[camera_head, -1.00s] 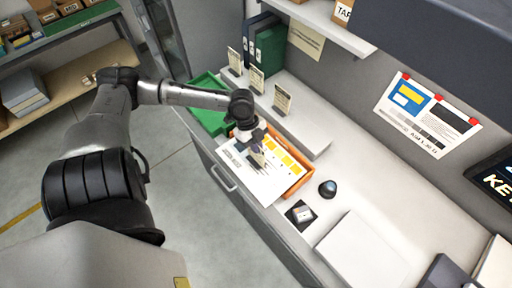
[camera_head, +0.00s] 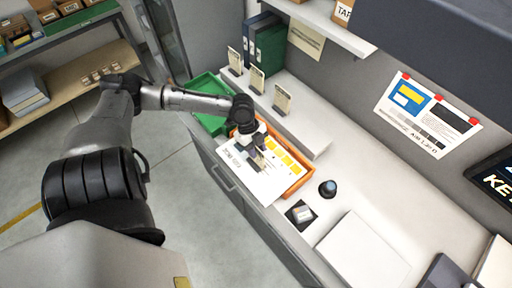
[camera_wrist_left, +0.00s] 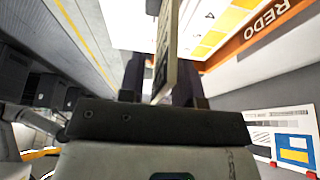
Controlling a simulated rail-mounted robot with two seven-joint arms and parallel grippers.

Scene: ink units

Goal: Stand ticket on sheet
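A white printed sheet (camera_head: 242,180) lies at the front edge of the counter, partly over an orange tray (camera_head: 308,180). My left gripper (camera_head: 258,160) is above the sheet, pointing down. In the left wrist view a thin beige ticket (camera_wrist_left: 166,42) stands edge-on between the dark fingers of my left gripper (camera_wrist_left: 160,85), which look closed on it. The ticket's lower end is out of clear sight, so I cannot tell whether it touches the sheet. The sheet also shows in the left wrist view (camera_wrist_left: 122,22). My right gripper is not in view.
Several upright cards, one of them a front card (camera_head: 282,101), stand on a raised ledge behind. A green tray (camera_head: 208,122) is left of the orange one. A dark round object (camera_head: 327,188), a small block on a black pad (camera_head: 300,212) and a white slab (camera_head: 362,252) lie to the right.

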